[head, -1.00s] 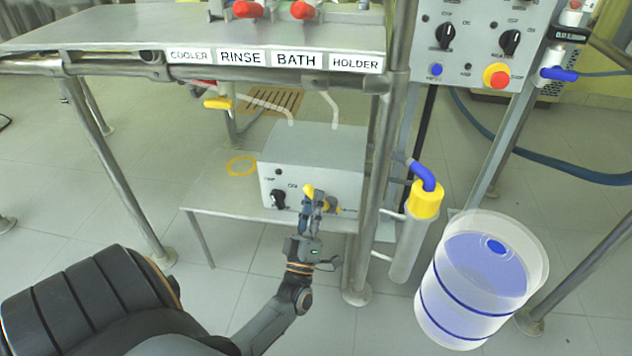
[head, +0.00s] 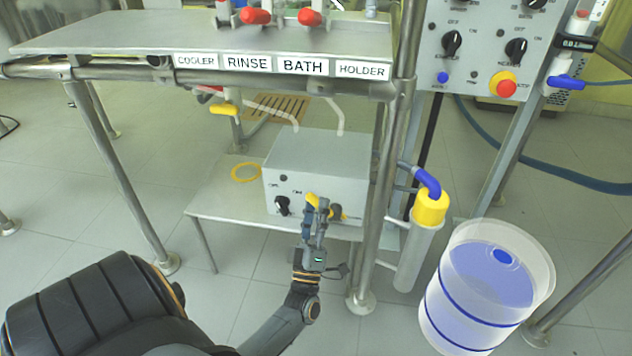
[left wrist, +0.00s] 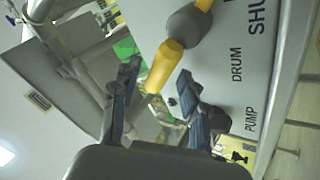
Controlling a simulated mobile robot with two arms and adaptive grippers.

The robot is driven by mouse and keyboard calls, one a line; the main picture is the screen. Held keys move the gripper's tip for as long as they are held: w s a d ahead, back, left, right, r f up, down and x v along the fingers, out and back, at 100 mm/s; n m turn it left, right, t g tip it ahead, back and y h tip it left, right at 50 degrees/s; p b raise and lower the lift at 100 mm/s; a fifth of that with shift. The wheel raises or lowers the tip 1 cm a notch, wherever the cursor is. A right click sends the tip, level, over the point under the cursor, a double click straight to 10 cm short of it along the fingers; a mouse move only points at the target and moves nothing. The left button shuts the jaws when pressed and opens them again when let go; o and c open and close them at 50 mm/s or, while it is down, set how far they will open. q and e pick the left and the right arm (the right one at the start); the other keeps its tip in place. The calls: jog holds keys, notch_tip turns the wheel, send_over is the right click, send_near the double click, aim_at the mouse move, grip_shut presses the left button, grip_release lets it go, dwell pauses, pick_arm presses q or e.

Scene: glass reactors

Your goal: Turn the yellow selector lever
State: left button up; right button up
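The yellow selector lever (head: 312,199) is on the front of a grey box on the low shelf, and my fingers partly hide it in the head view. In the left wrist view the yellow lever (left wrist: 165,65) sticks out from a dark grey hub, its tip pointing toward the gap between my fingers. My left gripper (head: 314,225) is in front of the box. Its two dark fingers (left wrist: 158,95) are apart, one on each side of the lever's tip, with visible gaps. My right gripper is not in view.
The grey box (head: 318,160) also carries a black knob (head: 283,206). A steel post (head: 383,190) stands close to its right. The bench (head: 200,36) overhangs it, and a white drum (head: 470,318) stands at right.

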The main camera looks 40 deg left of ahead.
pick_arm(q)
jog(key=v, duration=0.7)
jog(key=shift+s+d, duration=0.15)
jog(key=shift+s, duration=0.05)
jog(key=shift+f, duration=0.15)
